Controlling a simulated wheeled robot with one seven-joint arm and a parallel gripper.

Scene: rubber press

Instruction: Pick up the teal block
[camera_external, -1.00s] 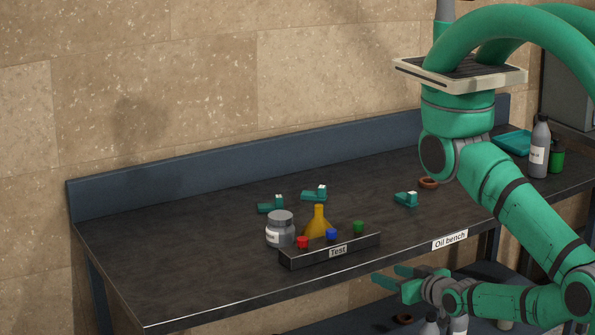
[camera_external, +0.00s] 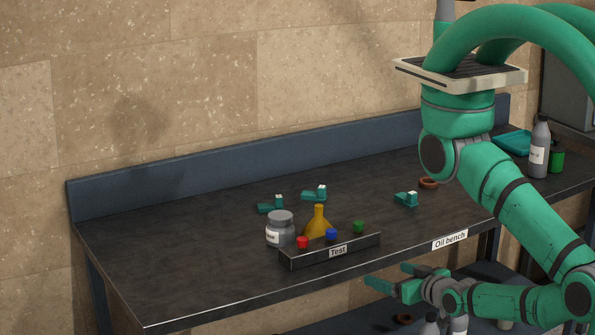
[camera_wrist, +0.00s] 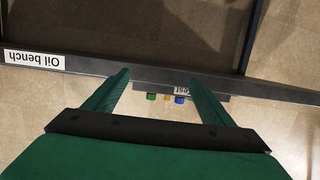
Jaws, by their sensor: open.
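Three small teal blocks with white tops lie on the dark bench: a left one (camera_external: 268,208), a middle one (camera_external: 314,194) and a right one (camera_external: 405,199). I cannot tell which one is meant. My gripper (camera_external: 386,275) is open and empty, in front of the bench's front edge and below its top, well away from the blocks. In the wrist view its two fingers (camera_wrist: 160,77) are spread apart with nothing between them. No teal block shows in the wrist view.
A dark rack (camera_external: 300,260) labelled "Test" holds red, blue and green pieces near the bench's front edge. A grey jar (camera_external: 280,230) and a yellow flask (camera_external: 317,222) stand beside and behind it. A brown ring (camera_external: 429,183) lies near the right block. The bench's left part is clear.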

